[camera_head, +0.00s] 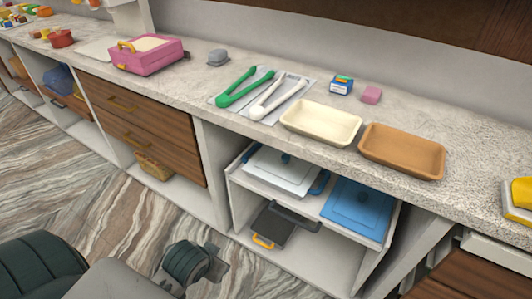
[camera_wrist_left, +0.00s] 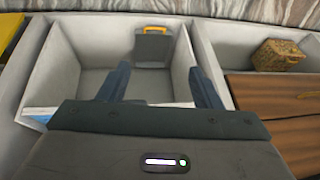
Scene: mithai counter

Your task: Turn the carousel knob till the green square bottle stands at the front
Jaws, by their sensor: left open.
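I see no carousel, knob or green square bottle that I can make out in either view. Small coloured items (camera_head: 22,17) stand at the far left end of the counter, too small to tell apart. My left gripper (camera_wrist_left: 160,85) is open and empty in the left wrist view, its two dark fingers apart in front of an open white shelf compartment (camera_wrist_left: 75,60). In the head view, dark and grey parts of my own arm show at the bottom left. My right gripper is in neither view.
The speckled counter (camera_head: 215,80) bears a pink box (camera_head: 150,55), green tongs (camera_head: 240,88), white tongs (camera_head: 268,97), a cream tray (camera_head: 320,123) and a brown tray (camera_head: 402,152). Below are wooden drawers (camera_head: 140,125) and shelves with a blue lidded box (camera_head: 358,208). The striped floor (camera_head: 90,190) is clear.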

